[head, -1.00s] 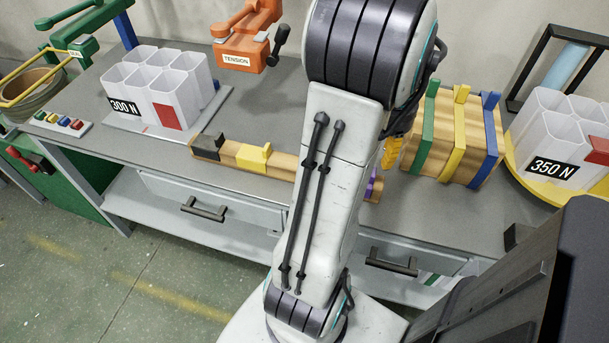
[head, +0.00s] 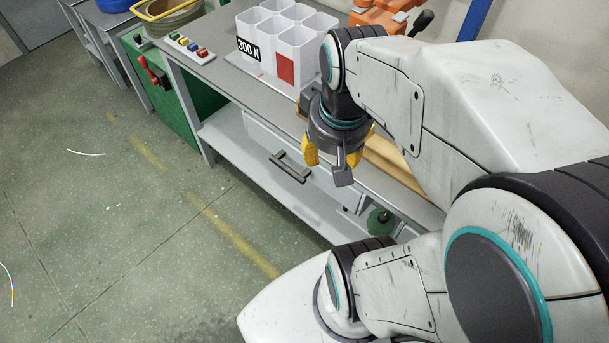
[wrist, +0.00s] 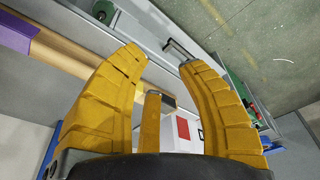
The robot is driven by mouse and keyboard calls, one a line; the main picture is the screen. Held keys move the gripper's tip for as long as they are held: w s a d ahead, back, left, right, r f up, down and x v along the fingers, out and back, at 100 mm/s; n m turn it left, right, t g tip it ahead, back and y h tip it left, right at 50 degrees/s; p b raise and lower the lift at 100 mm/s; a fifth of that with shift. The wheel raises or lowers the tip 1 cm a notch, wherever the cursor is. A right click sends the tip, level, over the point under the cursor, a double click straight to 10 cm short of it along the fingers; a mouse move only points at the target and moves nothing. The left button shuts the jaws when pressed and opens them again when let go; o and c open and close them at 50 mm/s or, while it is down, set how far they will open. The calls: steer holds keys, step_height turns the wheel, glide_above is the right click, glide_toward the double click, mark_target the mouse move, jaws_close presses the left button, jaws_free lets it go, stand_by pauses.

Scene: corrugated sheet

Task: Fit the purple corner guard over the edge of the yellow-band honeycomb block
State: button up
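My gripper (head: 334,166) hangs over the front edge of the bench in the head view, pointing down. A purple piece (wrist: 22,33), probably the corner guard, sits around the wooden rail (wrist: 72,56) at the upper left of the wrist view, outside the fingers. My arm hides the purple piece in the head view. I see no honeycomb block with a yellow band in the current views.
White cells marked 300 N (head: 285,42) stand on the bench behind my gripper. A drawer handle (head: 290,167) juts from the bench front.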

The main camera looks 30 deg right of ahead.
steer(key=s+a+n+t, duration=0.1)
steer(key=s+a+n, duration=0.1)
steer(key=a, duration=0.4)
steer(key=shift+s+a+f+n+y, duration=0.15)
steer(key=shift+a+n+y, duration=0.05)
steer(key=shift+n+y, duration=0.25)
steer(key=shift+o, duration=1.3)
step_height(320, 180, up, 6)
steer(key=p, duration=0.5)
steer(key=shift+p, duration=0.35)
steer(key=shift+d, duration=0.1)
